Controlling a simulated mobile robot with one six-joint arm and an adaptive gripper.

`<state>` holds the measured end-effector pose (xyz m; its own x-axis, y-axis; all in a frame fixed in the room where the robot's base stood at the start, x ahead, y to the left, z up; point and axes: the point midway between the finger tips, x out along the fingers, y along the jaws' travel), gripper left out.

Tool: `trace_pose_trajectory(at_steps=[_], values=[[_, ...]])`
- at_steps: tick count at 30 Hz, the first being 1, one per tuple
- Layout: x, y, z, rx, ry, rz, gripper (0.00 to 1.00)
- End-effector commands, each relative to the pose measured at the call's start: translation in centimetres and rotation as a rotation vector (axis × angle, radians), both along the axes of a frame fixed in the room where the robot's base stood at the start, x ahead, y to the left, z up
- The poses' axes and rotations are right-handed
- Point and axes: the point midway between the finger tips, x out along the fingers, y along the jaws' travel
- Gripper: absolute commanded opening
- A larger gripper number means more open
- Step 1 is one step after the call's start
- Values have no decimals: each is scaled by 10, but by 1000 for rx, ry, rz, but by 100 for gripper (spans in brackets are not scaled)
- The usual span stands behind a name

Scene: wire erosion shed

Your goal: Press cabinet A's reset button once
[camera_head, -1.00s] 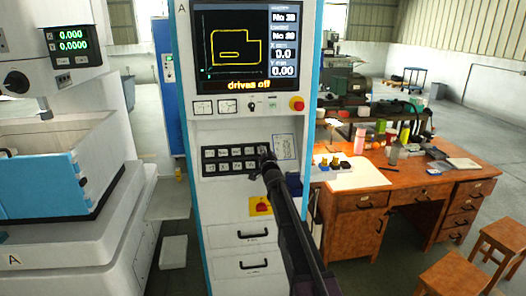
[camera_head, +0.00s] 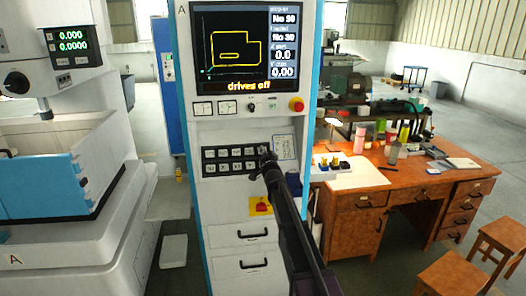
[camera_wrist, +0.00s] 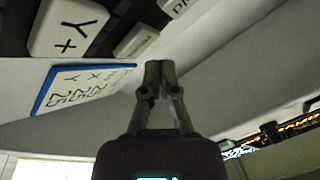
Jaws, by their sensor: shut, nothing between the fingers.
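Cabinet A (camera_head: 245,204) stands upright in the middle of the head view, with an "A" at its top left corner. Its screen (camera_head: 230,50) reads "drives off". Below are a red knob (camera_head: 296,104), a small black switch (camera_head: 251,107) and a black keypad (camera_head: 230,168) with two rows of pale keys. I cannot tell which control is the reset button. My gripper (camera_head: 266,160) is shut and empty, in front of the keypad's right end and hiding part of it.
A blue-edged card (camera_wrist: 75,88) is beside the keypad. A yellow-and-red switch (camera_head: 260,206) and drawers are lower on the cabinet. A white machine (camera_head: 50,245) stands left. A wooden desk (camera_head: 440,190) with bottles and stools stands right. Free floor lies behind the desk.

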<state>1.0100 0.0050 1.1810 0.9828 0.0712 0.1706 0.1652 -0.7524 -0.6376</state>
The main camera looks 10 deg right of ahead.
Motion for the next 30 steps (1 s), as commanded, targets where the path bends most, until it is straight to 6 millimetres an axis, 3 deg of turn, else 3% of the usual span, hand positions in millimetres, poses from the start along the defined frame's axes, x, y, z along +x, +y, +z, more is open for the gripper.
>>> trace_pose_trajectory(at_steps=[18, 30], values=[[-35, 0, 26, 0, 0, 0, 0], [-38, 0, 27, 0, 0, 0, 0]])
